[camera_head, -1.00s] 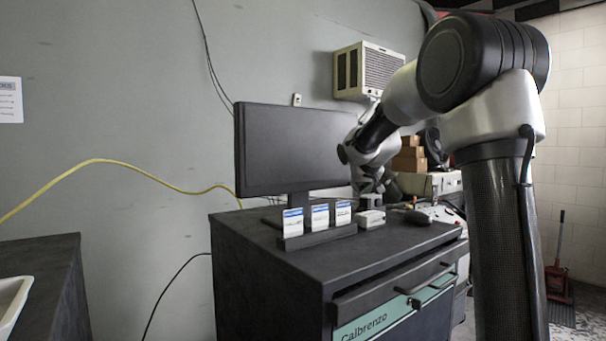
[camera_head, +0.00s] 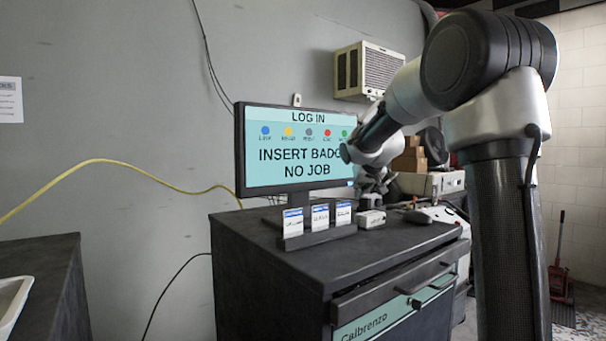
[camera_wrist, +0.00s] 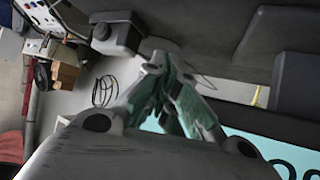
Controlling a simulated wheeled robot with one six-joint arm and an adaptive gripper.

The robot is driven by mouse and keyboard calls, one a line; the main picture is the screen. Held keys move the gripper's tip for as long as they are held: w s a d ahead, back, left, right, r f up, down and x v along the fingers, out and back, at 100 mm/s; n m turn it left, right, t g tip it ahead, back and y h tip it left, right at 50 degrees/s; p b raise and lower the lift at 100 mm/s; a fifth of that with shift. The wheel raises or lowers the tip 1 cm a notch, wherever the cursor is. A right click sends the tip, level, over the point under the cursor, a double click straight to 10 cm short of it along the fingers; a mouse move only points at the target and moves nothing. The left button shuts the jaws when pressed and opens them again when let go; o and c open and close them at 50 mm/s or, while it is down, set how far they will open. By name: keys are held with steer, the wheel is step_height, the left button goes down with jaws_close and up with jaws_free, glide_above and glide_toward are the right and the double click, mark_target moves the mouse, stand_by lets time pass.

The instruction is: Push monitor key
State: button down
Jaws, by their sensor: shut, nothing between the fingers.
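The monitor (camera_head: 300,172) stands on the dark cabinet and is lit. Its cyan screen reads LOG IN, INSERT BADGE, NO JOB, with a row of coloured dots between. Part of the lit screen (camera_wrist: 270,150) shows at the lower right of the wrist view. My gripper (camera_head: 378,192) is at the monitor's lower right corner in the head view, and my arm covers part of that edge. In the wrist view my gripper (camera_wrist: 165,65) has its fingers together and empty. The monitor key itself cannot be made out; I cannot tell whether the gripper touches it.
A rack with several white-and-blue cards (camera_head: 319,216) stands on the cabinet top (camera_head: 350,255) before the monitor. A small grey box (camera_head: 371,219) sits to its right, and a dark rounded object (camera_head: 417,217) lies farther right. Brown boxes (camera_head: 408,160) are behind my arm.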

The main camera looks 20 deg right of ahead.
steer(key=shift+s, duration=0.1)
steer(key=shift+s+d, duration=0.35)
steer(key=shift+s, duration=0.55)
steer(key=shift+s+d, duration=0.35)
steer(key=shift+s, duration=0.6)
steer(key=shift+s+d, duration=0.35)
steer(key=shift+s, duration=0.55)
steer(key=s+a+f, duration=0.1)
steer(key=s+a, duration=0.1)
steer(key=s, duration=0.3)
steer(key=s+a+f+g, duration=0.1)
steer(key=s, duration=0.4)
steer(key=s+a+f+g+y, duration=0.1)
steer(key=s+a, duration=0.1)
steer(key=s, duration=0.3)
steer(key=shift+s+a+n, duration=0.2)
steer(key=shift+a+n, duration=0.15)
steer(key=shift+n, duration=0.05)
steer(key=s+a+f+g, duration=0.1)
steer(key=s+f, duration=0.2)
steer(key=s, duration=0.4)
steer(key=s+a+f+g, duration=0.2)
steer(key=s+f, duration=0.1)
steer(key=s, duration=0.4)
steer(key=s+a+f+n+g+y, duration=0.1)
steer(key=s+f, duration=0.3)
steer(key=s, duration=0.3)
steer(key=shift+s+a, duration=0.3)
steer(key=shift+s, duration=0.1)
